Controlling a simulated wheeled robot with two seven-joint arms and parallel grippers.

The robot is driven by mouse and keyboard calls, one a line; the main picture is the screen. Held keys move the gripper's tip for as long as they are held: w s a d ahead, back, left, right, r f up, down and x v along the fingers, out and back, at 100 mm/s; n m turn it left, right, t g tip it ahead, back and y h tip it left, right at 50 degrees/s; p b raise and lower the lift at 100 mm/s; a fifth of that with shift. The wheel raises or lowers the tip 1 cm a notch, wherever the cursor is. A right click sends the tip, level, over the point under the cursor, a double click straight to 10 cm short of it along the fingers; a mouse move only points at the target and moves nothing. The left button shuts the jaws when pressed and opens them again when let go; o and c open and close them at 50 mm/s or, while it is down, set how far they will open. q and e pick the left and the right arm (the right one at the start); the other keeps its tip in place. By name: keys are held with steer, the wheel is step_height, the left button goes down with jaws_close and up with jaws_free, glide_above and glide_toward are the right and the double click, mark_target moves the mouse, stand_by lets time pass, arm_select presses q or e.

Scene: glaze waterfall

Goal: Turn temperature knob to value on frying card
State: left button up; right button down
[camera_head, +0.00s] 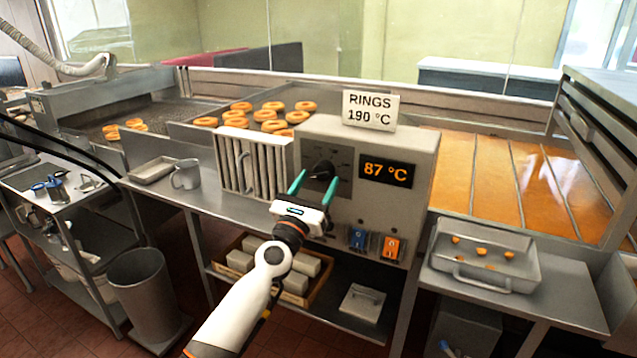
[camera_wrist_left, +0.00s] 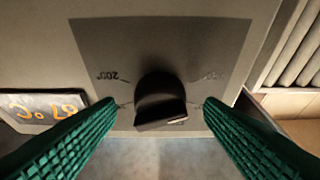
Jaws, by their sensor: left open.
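The black temperature knob (camera_head: 322,170) sits on a dark dial plate on the grey control box (camera_head: 410,150). My left gripper (camera_head: 315,184) is open in front of it, its two green fingers apart. In the left wrist view the knob (camera_wrist_left: 160,100) lies between the two fingertips (camera_wrist_left: 157,108), with a gap on each side. A 200° mark shows beside it; other marks are too dim to read. The orange display (camera_head: 387,173) reads 87 °C. The white frying card (camera_head: 370,110) on top of the box reads RINGS 190 °C. My right gripper is not in view.
A ribbed metal panel (camera_head: 254,163) stands just left of the dial. A tray (camera_head: 484,258) with small orange pieces is at the right. Rings (camera_head: 270,115) lie behind.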

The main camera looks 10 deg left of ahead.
arm_select(q)
steer(key=shift+w+d+r, duration=0.2)
steer(key=shift+w+r, duration=0.1)
steer(key=shift+w, duration=0.3)
steer(key=c, duration=1)
steer(key=shift+o, duration=0.2)
steer(key=shift+f, duration=0.1)
